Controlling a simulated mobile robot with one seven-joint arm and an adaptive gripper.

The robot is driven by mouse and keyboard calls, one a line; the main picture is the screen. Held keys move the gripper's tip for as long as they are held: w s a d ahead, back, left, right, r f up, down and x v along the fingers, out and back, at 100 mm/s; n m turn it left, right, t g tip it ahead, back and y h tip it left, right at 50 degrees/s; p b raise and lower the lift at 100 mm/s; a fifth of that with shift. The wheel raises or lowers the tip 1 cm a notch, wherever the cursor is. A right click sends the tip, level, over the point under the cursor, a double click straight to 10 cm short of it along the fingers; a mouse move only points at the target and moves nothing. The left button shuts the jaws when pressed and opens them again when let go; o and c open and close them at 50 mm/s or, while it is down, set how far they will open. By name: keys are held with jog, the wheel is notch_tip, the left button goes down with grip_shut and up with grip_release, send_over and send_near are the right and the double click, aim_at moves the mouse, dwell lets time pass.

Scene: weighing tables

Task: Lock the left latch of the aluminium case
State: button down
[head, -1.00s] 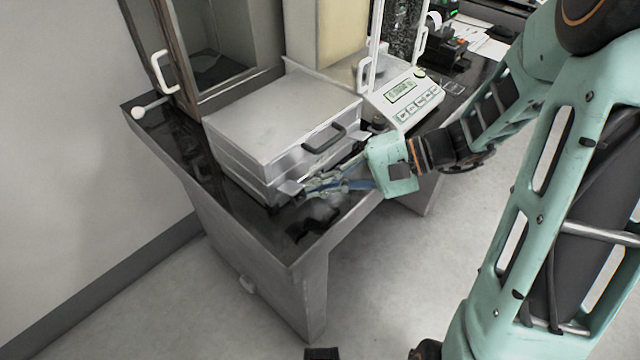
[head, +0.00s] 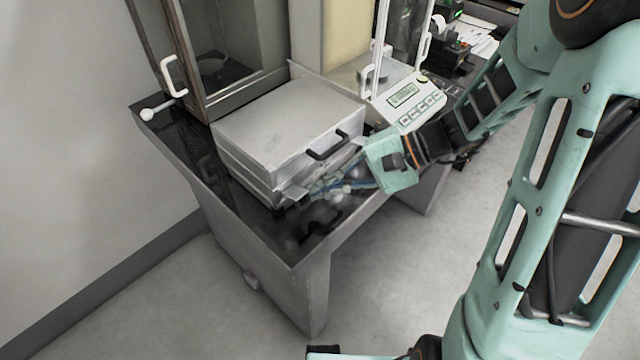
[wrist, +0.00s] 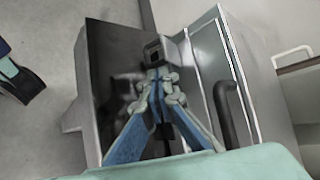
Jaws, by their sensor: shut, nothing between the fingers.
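The closed aluminium case (head: 280,120) lies on the dark table top, its black handle (head: 328,146) on the front side. It also fills the right of the wrist view (wrist: 213,60). The left latch (head: 292,192) is a small silver plate sticking out from the case's front near its left corner; it also shows in the wrist view (wrist: 174,48). My gripper (head: 312,188) is shut and empty, low in front of the case. Its fingertips (wrist: 154,62) are right beside the latch plate; I cannot tell whether they touch. The right latch is not clearly visible behind my gripper.
The dark table (head: 180,140) has a narrow free strip left of the case and a front edge close under my gripper. A balance with a keypad (head: 405,97) stands right of the case. A glass-fronted cabinet (head: 215,60) stands behind.

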aim_at(299, 188)
jog(key=shift+r+p, duration=0.2)
jog(key=shift+p, duration=0.2)
jog(key=r+m+g+h+p, duration=0.1)
jog(key=p, duration=0.3)
jog(key=shift+a+r+h, duration=0.1)
jog(key=shift+a+h, duration=0.05)
jog(key=shift+h, duration=0.25)
jog(key=shift+w, duration=0.1)
jog(key=shift+w+a+r, duration=0.1)
jog(key=shift+r, duration=0.15)
jog(key=shift+r, duration=0.1)
jog(key=shift+r+p, duration=0.75)
jog(key=v, duration=1.2)
